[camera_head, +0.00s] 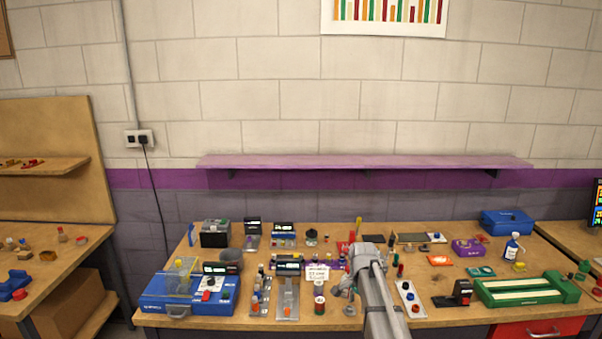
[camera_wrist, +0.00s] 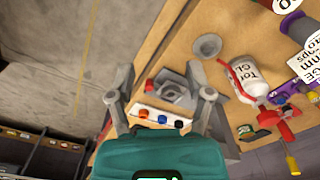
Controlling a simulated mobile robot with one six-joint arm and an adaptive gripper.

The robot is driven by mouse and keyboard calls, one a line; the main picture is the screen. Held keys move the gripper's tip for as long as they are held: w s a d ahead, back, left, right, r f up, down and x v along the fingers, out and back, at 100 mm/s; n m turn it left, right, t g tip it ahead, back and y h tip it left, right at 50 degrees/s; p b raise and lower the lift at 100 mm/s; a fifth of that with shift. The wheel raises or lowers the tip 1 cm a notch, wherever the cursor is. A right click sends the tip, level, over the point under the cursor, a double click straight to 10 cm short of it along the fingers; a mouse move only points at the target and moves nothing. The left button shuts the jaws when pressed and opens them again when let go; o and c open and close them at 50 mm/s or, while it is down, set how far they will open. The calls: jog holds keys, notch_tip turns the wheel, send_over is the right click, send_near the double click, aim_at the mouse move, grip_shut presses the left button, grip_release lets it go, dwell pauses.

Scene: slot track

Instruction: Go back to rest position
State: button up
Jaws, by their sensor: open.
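My gripper (camera_head: 347,291) hangs over the front middle of the wooden workbench (camera_head: 330,322) in the head view, with my grey arm reaching in from the lower right. In the wrist view my gripper (camera_wrist: 163,82) shows two grey fingers spread apart with nothing held between them.
A blue case (camera_head: 190,303) stands at the left and a green tray (camera_head: 520,290) at the right. Several small devices crowd the bench. A white bottle (camera_wrist: 246,78) lies right of the fingers in the wrist view. A purple shelf (camera_head: 365,161) runs along the wall behind.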

jog(key=s+f+n+b, duration=0.2)
jog(key=s+n, duration=0.3)
jog(key=s, duration=0.6)
jog(key=s+f+n+b, duration=0.3)
jog(key=s+n, duration=0.3)
jog(key=s, duration=0.5)
jog(key=shift+a+f+b, duration=0.3)
jog(key=shift+a+f, duration=0.1)
jog(key=shift+f, duration=0.1)
